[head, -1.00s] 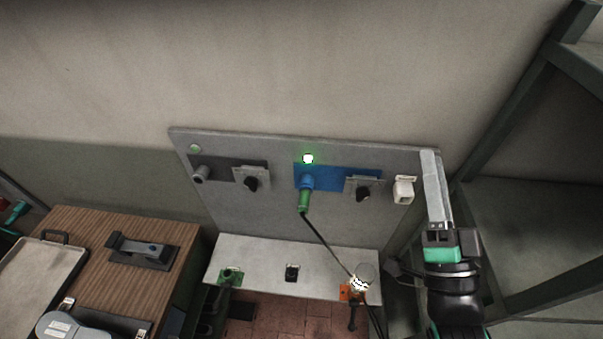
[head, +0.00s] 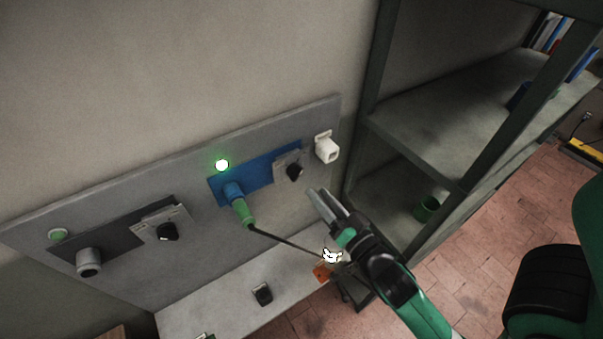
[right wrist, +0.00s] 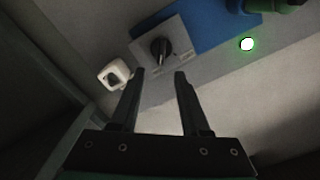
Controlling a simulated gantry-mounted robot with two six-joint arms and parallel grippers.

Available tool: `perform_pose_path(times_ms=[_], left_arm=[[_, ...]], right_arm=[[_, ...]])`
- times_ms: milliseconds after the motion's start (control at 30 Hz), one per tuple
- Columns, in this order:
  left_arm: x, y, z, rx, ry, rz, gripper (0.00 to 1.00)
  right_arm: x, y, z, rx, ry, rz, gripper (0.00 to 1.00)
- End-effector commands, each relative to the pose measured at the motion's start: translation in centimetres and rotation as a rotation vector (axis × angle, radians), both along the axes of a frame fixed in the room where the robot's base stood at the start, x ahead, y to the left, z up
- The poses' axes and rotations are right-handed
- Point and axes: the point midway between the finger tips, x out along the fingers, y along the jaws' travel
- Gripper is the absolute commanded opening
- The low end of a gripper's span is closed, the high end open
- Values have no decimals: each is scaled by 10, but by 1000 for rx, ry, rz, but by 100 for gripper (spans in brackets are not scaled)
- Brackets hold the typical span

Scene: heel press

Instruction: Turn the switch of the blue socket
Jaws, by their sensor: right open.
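The blue socket (head: 233,190) sits on a blue plate on the grey panel, with a green plug (head: 243,212) in it and a cable hanging from the plug. Its black rotary switch (head: 294,171) is on a grey plate at the right end of the blue plate. The switch also shows in the right wrist view (right wrist: 160,48), just beyond the fingertips. A green lamp (head: 222,165) glows above the blue socket. My right gripper (head: 322,192) is open and empty, below and right of the switch and apart from it. My left gripper is out of view.
A grey socket (head: 89,262) with its own black switch (head: 167,232) is at the panel's left. A white box (head: 327,149) is right of the blue plate. A shelf rack (head: 440,145) stands at the right. The ledge (head: 215,306) lies below.

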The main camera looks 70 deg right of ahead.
Motion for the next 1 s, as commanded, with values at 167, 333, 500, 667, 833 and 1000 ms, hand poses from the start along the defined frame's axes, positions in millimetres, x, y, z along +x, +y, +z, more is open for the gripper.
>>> perform_pose_path(times_ms=[167, 333, 500, 667, 833, 1000], left_arm=[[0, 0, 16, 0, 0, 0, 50], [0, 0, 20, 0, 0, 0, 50], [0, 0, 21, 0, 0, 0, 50], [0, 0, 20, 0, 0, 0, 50], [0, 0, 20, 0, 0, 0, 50], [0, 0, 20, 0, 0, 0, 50]], right_arm=[[35, -25, 4, -1, -1, -1, 46], [58, -41, 2, -1, 0, -1, 46], [68, -47, 1, 0, 0, 1, 46], [68, -48, 0, -1, 1, 1, 46], [68, -47, 0, -1, 1, 1, 26], [68, -47, 0, -1, 1, 1, 0]])
